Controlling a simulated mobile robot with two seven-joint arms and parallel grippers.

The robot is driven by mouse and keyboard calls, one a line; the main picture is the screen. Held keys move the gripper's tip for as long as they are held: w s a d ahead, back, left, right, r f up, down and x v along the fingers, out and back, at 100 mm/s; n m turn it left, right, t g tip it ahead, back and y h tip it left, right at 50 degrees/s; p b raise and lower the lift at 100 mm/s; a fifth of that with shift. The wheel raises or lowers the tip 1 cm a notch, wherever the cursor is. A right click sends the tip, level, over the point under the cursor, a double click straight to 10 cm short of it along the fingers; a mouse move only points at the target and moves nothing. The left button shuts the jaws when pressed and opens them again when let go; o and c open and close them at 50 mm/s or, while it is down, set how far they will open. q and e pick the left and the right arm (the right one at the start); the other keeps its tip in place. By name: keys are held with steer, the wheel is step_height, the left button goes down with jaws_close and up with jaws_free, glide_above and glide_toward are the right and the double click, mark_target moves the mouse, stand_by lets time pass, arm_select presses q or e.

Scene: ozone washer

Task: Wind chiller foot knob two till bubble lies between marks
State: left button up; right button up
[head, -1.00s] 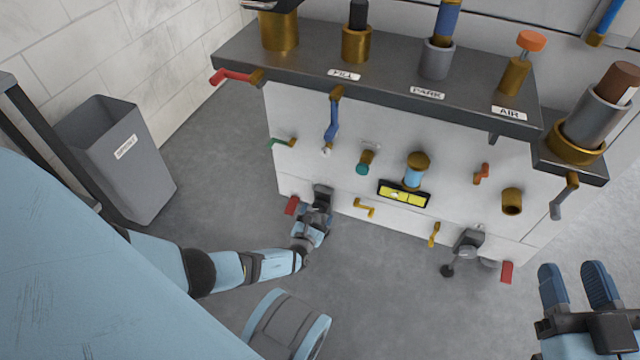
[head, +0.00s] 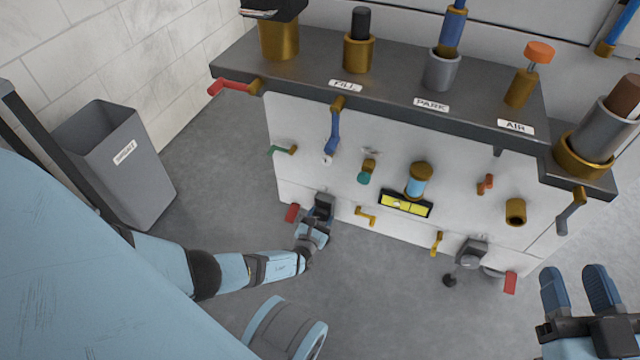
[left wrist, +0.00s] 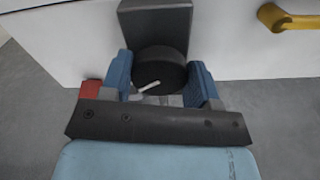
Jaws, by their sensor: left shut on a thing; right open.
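My left gripper (head: 314,227) is at the lower left corner of the white cabinet. In the left wrist view its blue fingers stand on both sides of a round black foot knob (left wrist: 160,70) with a white pointer line, shut on it. A dark grey block (left wrist: 155,20) sits just behind the knob. The yellow level vial (head: 405,204) is in a black frame on the cabinet front; its bubble is too small to place against the marks. My right gripper (head: 576,285) is open and empty, right of the cabinet.
Red blocks (head: 292,213) (head: 510,283) sit by both feet. Brass handles (head: 365,216) (head: 436,243) stick out low on the front, one near my left gripper. A grey bin (head: 120,165) stands at the left.

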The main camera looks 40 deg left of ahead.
arm_select(q)
steer(key=n, duration=0.5)
steer(key=shift+a+n, duration=0.1)
steer(key=shift+n, duration=0.2)
steer(key=n, duration=0.6)
steer(key=shift+a, duration=0.1)
steer(key=n, duration=0.6)
steer(key=shift+f+n, duration=0.15)
steer(key=shift+n, duration=0.15)
steer(key=n, duration=0.5)
steer(key=shift+n, duration=0.4)
steer(key=o, duration=0.9)
steer(key=shift+f, duration=0.1)
